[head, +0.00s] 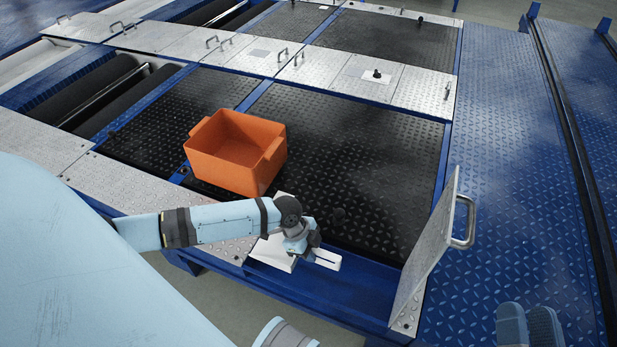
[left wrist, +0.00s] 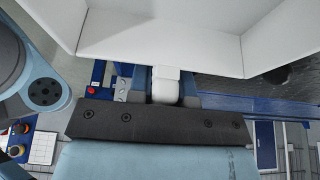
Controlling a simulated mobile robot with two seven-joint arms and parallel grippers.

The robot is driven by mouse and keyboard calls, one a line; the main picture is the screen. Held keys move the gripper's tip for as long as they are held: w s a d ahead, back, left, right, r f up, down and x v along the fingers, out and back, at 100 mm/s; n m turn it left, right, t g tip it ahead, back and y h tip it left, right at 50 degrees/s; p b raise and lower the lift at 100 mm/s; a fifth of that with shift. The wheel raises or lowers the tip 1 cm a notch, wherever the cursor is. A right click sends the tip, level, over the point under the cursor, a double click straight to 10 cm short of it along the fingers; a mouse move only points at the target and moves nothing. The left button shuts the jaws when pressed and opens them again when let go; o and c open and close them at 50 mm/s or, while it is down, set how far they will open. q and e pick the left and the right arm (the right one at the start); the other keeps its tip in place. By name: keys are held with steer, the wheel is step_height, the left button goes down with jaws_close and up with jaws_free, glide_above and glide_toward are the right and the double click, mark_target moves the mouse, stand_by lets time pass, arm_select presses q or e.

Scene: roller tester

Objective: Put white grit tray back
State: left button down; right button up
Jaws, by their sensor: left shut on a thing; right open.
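My left gripper (head: 308,248) is shut on the handle (left wrist: 165,84) of the white grit tray (left wrist: 160,38). In the head view the tray (head: 270,257) shows as white parts around my wrist; my arm hides much of it. It is at the left end of an open blue compartment (head: 340,288); whether it touches the floor there I cannot tell. The tray's white walls fill the top of the left wrist view. My right gripper (head: 529,318) is open and empty at the bottom right, over blue plating.
A metal lid (head: 428,255) with a handle stands raised at the compartment's right end. An orange bin (head: 232,155) stands on the black plates behind my left arm. Black rollers (head: 100,90) lie at the upper left. The blue plating (head: 510,180) at right is clear.

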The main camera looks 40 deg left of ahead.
mark_target(271, 252)
arm_select(q)
step_height(271, 252, down, 13)
steer(key=b, duration=0.4)
steer(key=shift+r+b, duration=0.2)
steer(key=shift+b, duration=0.15)
arm_select(e)
step_height(271, 252, down, 8)
steer(key=g, duration=0.3)
steer(key=shift+a+f+n, duration=0.15)
steer(key=shift+a+n, duration=0.1)
steer(key=shift+n, duration=0.15)
steer(key=shift+w, duration=0.1)
arm_select(q)
steer(key=c, duration=1.5)
jaws_free()
steer(key=shift+f, duration=0.1)
steer(key=o, duration=0.4)
steer(key=shift+o, duration=0.2)
steer(key=p+v, duration=0.5)
steer(key=v, duration=0.6)
steer(key=shift+s+a+r, duration=0.1)
steer(key=shift+r, duration=0.5)
steer(key=shift+a, duration=0.1)
arm_select(e)
step_height(271, 252, up, 7)
steer(key=t, duration=0.2)
steer(key=shift+d+m+t, duration=0.25)
steer(key=shift+m+t, duration=0.15)
